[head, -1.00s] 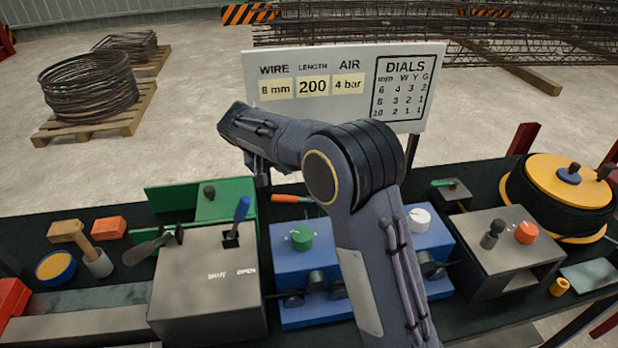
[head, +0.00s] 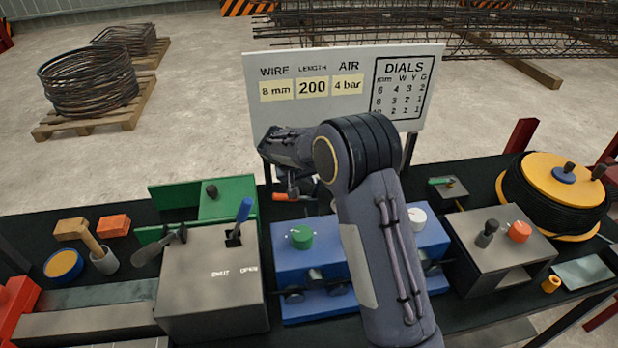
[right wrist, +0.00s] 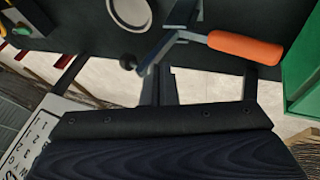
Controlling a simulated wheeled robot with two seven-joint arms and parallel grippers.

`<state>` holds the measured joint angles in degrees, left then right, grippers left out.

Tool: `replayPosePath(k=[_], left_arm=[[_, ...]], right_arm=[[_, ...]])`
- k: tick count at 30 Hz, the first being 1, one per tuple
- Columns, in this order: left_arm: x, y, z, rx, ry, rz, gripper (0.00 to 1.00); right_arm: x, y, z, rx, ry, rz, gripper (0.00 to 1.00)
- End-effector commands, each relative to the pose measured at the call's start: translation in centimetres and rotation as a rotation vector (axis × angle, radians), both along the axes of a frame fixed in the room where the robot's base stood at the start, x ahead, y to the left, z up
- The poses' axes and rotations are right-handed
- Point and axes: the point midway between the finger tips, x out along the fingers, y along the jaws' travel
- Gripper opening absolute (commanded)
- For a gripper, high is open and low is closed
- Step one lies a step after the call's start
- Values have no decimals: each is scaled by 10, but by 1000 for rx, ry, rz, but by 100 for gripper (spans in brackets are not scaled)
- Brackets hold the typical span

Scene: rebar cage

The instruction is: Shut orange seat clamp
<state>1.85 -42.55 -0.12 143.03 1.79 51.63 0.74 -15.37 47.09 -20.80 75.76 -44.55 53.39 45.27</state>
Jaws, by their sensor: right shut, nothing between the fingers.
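The seat clamp's orange handle (head: 286,197) lies low behind the blue box with the green knob in the head view. In the right wrist view the orange handle (right wrist: 245,48) points right from a grey metal lever (right wrist: 180,38). My right gripper (head: 291,183) is just above and behind the handle, partly hidden by my own arm. Its shut, empty fingers (right wrist: 160,82) show in the wrist view close to the lever, below and left of the handle. I cannot tell whether they touch. The clamp's base is largely hidden. My left gripper is not in view.
The sign board (head: 345,95) stands close behind my right arm. A green bracket (head: 228,198) stands left of the clamp. A grey box with a blue lever (head: 212,285) and blue boxes (head: 308,262) stand in front. A yellow-topped reel (head: 562,182) is at right.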

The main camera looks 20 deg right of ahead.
Motion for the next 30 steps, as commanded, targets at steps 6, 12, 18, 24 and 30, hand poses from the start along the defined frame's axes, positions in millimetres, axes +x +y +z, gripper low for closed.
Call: replayPosePath(k=[6, 12, 18, 24, 30], left_arm=[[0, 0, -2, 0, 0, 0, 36], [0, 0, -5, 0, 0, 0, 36], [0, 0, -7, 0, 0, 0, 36], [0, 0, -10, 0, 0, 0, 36], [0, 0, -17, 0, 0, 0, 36]], right_arm=[[-1, -2, 0, 22, -6, -2, 0], [-2, -6, 0, 59, -15, 0, 0], [-3, -9, 0, 86, -21, -3, 0], [-4, -13, -1, 123, -30, -4, 0], [-7, -23, -2, 205, -51, -8, 0]])
